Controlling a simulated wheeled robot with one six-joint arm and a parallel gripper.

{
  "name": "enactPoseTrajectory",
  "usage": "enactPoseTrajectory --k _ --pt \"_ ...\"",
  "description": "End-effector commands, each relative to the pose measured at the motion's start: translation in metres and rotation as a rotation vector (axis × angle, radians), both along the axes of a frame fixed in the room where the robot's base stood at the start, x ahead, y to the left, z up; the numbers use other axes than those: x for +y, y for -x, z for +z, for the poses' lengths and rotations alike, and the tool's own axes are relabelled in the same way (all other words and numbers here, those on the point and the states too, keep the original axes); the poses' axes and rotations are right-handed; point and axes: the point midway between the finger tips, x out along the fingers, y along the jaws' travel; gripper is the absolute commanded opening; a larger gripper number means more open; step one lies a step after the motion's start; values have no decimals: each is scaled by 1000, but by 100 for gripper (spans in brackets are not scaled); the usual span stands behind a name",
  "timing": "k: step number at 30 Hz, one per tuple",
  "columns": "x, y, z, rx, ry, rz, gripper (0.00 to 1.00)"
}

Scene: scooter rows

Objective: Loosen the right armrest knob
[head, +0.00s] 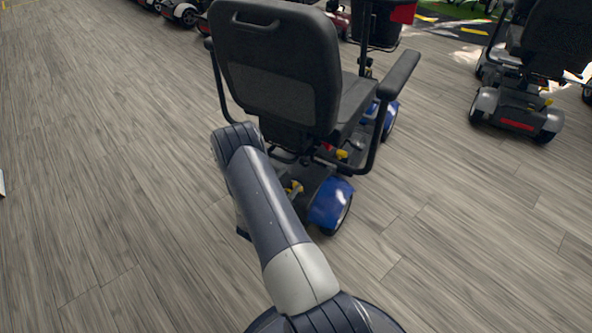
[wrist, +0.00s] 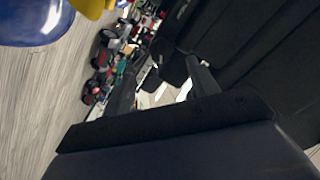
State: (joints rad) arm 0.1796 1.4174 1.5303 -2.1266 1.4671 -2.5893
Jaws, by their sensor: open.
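A mobility scooter with a black seat (head: 275,60) and blue rear fenders (head: 333,200) stands ahead in the head view, its back toward me. Its right armrest (head: 400,75) sits on a bent black tube that runs down beside the seat. A small red part and a yellow part (head: 342,154) show low near that tube; I cannot tell which, if either, is the knob. My gripper is hidden in the head view. In the wrist view my gripper (wrist: 161,70) is open, with nothing seen between its fingers. A blue fender (wrist: 30,20) and a yellow part (wrist: 92,7) show at top left there.
Another scooter (head: 516,108) stands at the right, and more stand in a row at the back (head: 180,12). Grey wood-look floor (head: 100,190) is clear at the left and front right. Black surfaces (wrist: 245,55) lie close to the right finger in the wrist view.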

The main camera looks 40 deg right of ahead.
Motion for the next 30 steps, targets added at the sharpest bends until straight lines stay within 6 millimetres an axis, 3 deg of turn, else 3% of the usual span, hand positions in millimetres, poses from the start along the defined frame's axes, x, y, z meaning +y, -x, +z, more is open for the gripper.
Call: enactPoseTrajectory --k 6,19,23,30 --pt "24 9 0 1 0 1 56" --pt "25 10 0 -1 0 -1 56" --pt "16 7 -1 -3 -1 -4 56" --pt "-24 -8 -2 -4 0 -6 56"
